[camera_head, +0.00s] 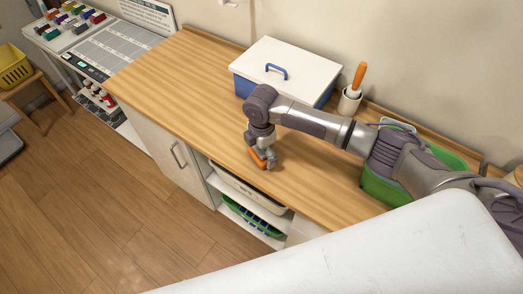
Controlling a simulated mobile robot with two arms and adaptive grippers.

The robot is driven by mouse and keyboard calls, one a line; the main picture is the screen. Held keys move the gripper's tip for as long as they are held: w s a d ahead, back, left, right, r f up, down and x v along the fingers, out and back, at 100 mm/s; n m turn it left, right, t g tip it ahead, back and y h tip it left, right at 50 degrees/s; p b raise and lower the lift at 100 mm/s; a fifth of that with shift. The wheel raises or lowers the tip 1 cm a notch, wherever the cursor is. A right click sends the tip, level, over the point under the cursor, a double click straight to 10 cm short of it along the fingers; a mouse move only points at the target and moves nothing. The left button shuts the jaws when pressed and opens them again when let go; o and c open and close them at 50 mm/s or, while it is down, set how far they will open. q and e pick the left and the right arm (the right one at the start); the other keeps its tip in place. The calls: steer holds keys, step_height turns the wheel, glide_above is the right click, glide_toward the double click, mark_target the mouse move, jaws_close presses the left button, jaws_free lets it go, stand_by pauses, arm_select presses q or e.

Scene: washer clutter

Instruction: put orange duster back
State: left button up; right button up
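An orange-handled tool (358,76), which may be the orange duster, stands upright in a white cup (349,104) at the back of the wooden counter. Its lower end is hidden in the cup. My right gripper (264,159) points down at the counter's front edge, left of and in front of the cup. Orange shows at its fingers, very small; I cannot tell whether this is part of the gripper or a thing it holds. My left gripper is not in view.
A white-lidded blue box (286,66) stands behind my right gripper. A green bin (379,187) is partly hidden under my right arm. Green and white trays sit on shelves under the counter (175,75), whose left part is bare.

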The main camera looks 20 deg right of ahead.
steer(key=shift+r, duration=0.1)
step_height(320, 180, up, 12)
steer(key=shift+r+b, duration=0.1)
steer(key=shift+b, duration=0.95)
